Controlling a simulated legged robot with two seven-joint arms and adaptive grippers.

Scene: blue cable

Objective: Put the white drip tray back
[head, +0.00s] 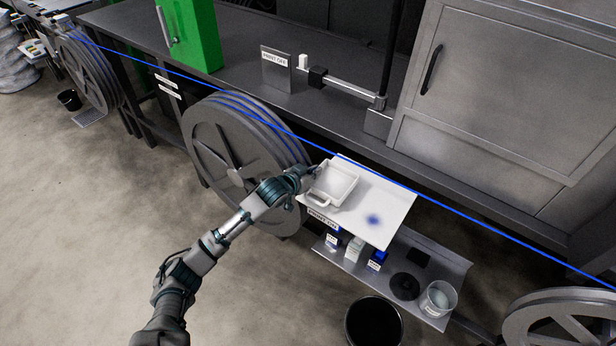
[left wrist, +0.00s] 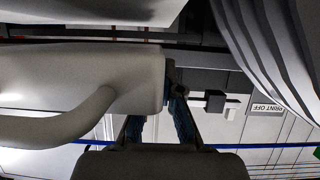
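The white drip tray (head: 345,181), a shallow square pan with a loop handle at its front, is over the left part of the white shelf (head: 392,206). I cannot tell whether it rests on the shelf or is slightly raised. My left gripper (head: 312,174) is at the tray's left rim. In the left wrist view the tray (left wrist: 75,75) and its curved handle fill the left side. The gripper's dark teal fingers (left wrist: 160,127) show apart, by the tray's edge. Their tips are partly hidden, so a grip is not clear. My right gripper is out of view.
A blue cable (head: 460,215) runs taut across the scene, just beyond the tray. A large grey reel (head: 235,145) stands left of the shelf. A blue stain (head: 373,219) marks the shelf. Below are a lower shelf (head: 448,266) with bottles and a cup, and a black bin (head: 373,325).

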